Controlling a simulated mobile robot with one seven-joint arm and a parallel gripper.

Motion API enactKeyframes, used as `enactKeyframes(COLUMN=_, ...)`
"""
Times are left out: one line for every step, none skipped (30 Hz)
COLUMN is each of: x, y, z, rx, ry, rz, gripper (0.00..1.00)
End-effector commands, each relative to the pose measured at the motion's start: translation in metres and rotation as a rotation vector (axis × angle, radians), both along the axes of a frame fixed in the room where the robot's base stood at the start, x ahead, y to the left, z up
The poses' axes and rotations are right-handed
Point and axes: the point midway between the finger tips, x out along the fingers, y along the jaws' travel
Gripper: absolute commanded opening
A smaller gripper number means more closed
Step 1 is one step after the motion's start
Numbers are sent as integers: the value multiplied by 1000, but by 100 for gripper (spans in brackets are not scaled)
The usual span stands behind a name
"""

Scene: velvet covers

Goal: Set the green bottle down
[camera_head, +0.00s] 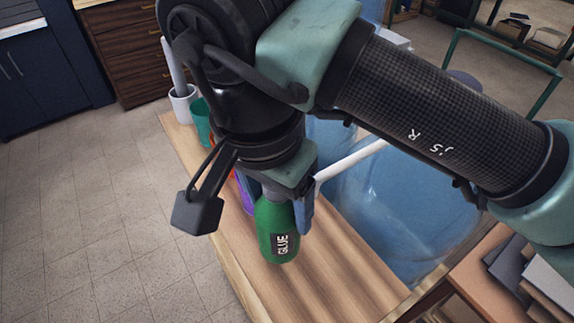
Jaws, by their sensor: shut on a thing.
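A green bottle (277,232) with a dark label reading "GLUE" is in the middle of the head view, upright over the wooden surface. My gripper (280,195) points down from above and is shut on the bottle's upper part. The bottle's top is hidden by my gripper. I cannot tell whether the bottle's base touches the wood or is slightly above it.
The wooden surface (335,275) is clear in front and to the right of the bottle. Behind it stand a purple item (246,195), a teal cup (203,122) and a white container (184,104). A large blue translucent thing (400,215) is to the right.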

Motion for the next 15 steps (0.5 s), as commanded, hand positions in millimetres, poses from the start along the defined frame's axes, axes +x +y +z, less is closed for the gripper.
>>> enactKeyframes(x=5, y=-8, z=1, rx=1, ry=-1, rz=-7, gripper=0)
enactKeyframes(x=6, y=-9, z=-2, rx=1, ry=3, rz=-5, gripper=0)
enactKeyframes(x=4, y=-7, z=-11, rx=2, ry=5, rz=0, gripper=0)
enactKeyframes(x=4, y=-7, z=-17, rx=2, ry=6, rz=0, gripper=0)
enactKeyframes(x=4, y=-7, z=-21, rx=2, ry=3, rz=0, gripper=0)
enactKeyframes(x=4, y=-7, z=-26, rx=1, ry=4, rz=0, gripper=0)
enactKeyframes(x=4, y=-7, z=-29, rx=2, ry=3, rz=0, gripper=0)
enactKeyframes(x=4, y=-7, z=-32, rx=1, ry=2, rz=0, gripper=0)
enactKeyframes(x=4, y=-7, z=-34, rx=1, ry=1, rz=0, gripper=0)
enactKeyframes(x=4, y=-7, z=-35, rx=0, ry=0, rz=0, gripper=0)
enactKeyframes(x=4, y=-7, z=-35, rx=-1, ry=-1, rz=0, gripper=0)
enactKeyframes(x=4, y=-7, z=-35, rx=-1, ry=-1, rz=0, gripper=0)
enactKeyframes(x=5, y=-7, z=-35, rx=-1, ry=-2, rz=0, gripper=0)
enactKeyframes(x=5, y=-7, z=-35, rx=-1, ry=-2, rz=-1, gripper=0)
enactKeyframes(x=5, y=-7, z=-35, rx=-1, ry=-2, rz=-1, gripper=0)
